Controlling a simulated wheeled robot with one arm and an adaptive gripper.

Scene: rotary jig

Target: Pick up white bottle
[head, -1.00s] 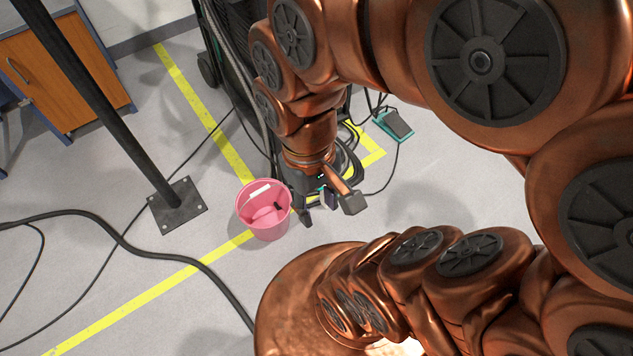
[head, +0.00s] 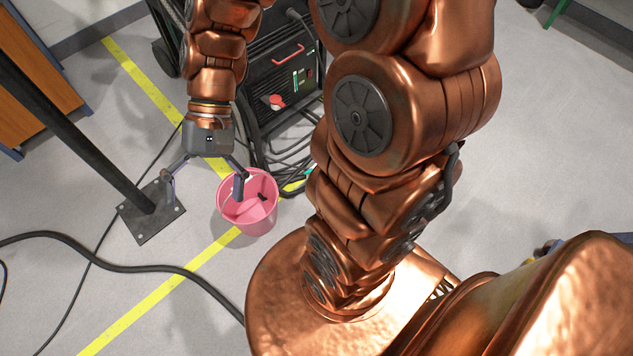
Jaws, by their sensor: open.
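I see no white bottle in the head view. My gripper (head: 204,187) points downward with its two dark fingers spread wide and nothing between them. Its right finger overlaps the left part of a pink bucket (head: 261,217) in the picture; I cannot tell whether they touch. Its left finger is near the foot of a black post. Inside the bucket a small dark item (head: 262,197) shows, but part of the inside is hidden by the finger.
The black post (head: 70,130) stands on a bolted base plate (head: 150,228) at left. A thick black cable (head: 110,264) crosses the floor. A black machine (head: 285,75) with loose cables stands behind the bucket. Yellow floor lines (head: 150,303) run past. An orange cabinet (head: 35,85) is upper left.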

